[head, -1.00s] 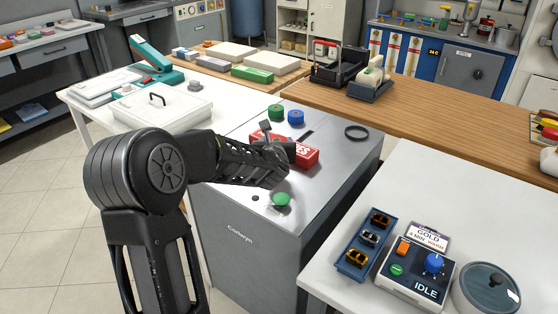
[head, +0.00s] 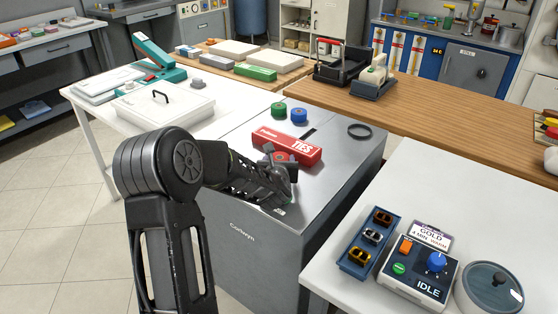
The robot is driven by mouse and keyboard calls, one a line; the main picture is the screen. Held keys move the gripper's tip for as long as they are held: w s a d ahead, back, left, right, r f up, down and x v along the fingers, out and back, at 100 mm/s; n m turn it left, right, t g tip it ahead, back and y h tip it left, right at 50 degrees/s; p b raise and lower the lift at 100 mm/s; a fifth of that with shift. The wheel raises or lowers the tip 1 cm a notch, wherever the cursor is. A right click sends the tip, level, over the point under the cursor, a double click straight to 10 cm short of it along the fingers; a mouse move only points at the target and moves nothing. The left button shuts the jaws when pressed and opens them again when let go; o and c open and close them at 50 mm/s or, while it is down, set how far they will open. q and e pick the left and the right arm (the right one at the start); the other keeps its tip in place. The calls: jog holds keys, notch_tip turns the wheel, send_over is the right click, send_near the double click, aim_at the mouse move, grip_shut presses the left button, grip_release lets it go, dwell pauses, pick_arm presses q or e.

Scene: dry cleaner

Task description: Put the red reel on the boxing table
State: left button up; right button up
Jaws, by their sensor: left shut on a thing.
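My left gripper (head: 286,178) is low over the front of the grey cabinet top. It is shut on a red round thing, seemingly the red reel (head: 282,157), which shows just beyond the hand, in front of a red TIES box (head: 287,146). The hand hides much of the fingers, so whether the reel touches the cabinet top cannot be told. A green reel (head: 278,109) and a blue reel (head: 298,115) stand behind the box. No table bears a readable boxing label; a wooden table (head: 420,112) runs behind the cabinet. My right gripper is out of view.
The grey cabinet (head: 342,165) carries a black ring (head: 359,131). A white table (head: 466,192) at right holds a blue tray (head: 347,263) and a control box (head: 417,277). A white lidded box (head: 162,106) is at left. The wooden table's middle is clear.

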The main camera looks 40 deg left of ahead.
pick_arm(q)
jog(key=o, duration=1.4)
jog(key=shift+r, duration=0.1)
jog(key=b+v, duration=0.1)
jog(key=v, duration=1.1)
